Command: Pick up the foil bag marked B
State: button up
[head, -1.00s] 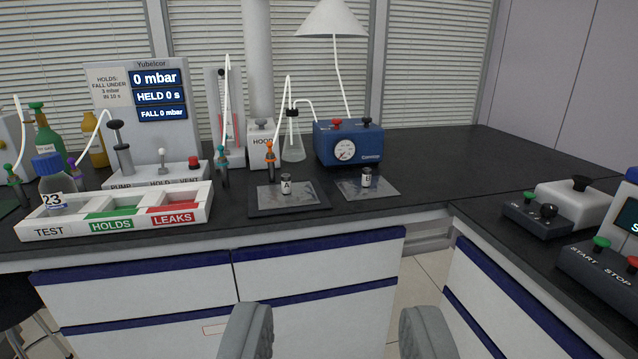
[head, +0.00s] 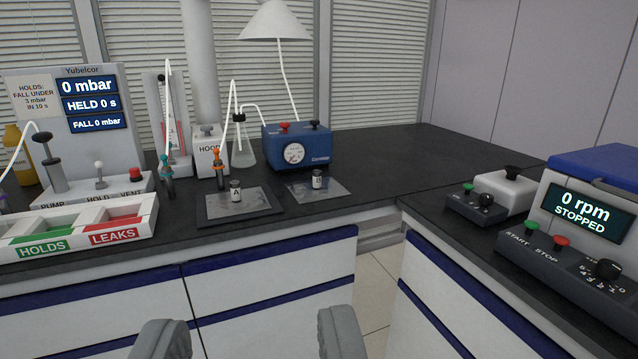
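Two flat, grey foil bags lie on the black bench, each with a small labelled cap standing up from it. The foil bag marked B (head: 331,189) lies on the bare bench in front of the blue pump box; its label is small and hard to read. The foil bag marked A (head: 252,203) lies to its left on a dark mat (head: 206,219). My gripper (head: 252,338) shows at the bottom edge, in front of the bench and well short of both bags. Its two grey fingers are wide apart with nothing between them.
A blue pump box (head: 297,148) with a dial stands behind bag B. The white HOLDS and LEAKS tray (head: 152,212) is on the left. A stirrer (head: 499,192) and a control box reading 0 rpm (head: 581,208) stand right. Bare bench lies right of bag B.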

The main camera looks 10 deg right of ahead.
aim_at(317, 189)
jog(key=i+l, duration=0.25)
jog(key=i, duration=0.2)
jog(key=i+l+u, duration=0.1)
jog(key=i+l, duration=0.15)
jog(key=i, duration=0.2)
jog(key=i+l, duration=0.3)
jog(key=i, duration=0.15)
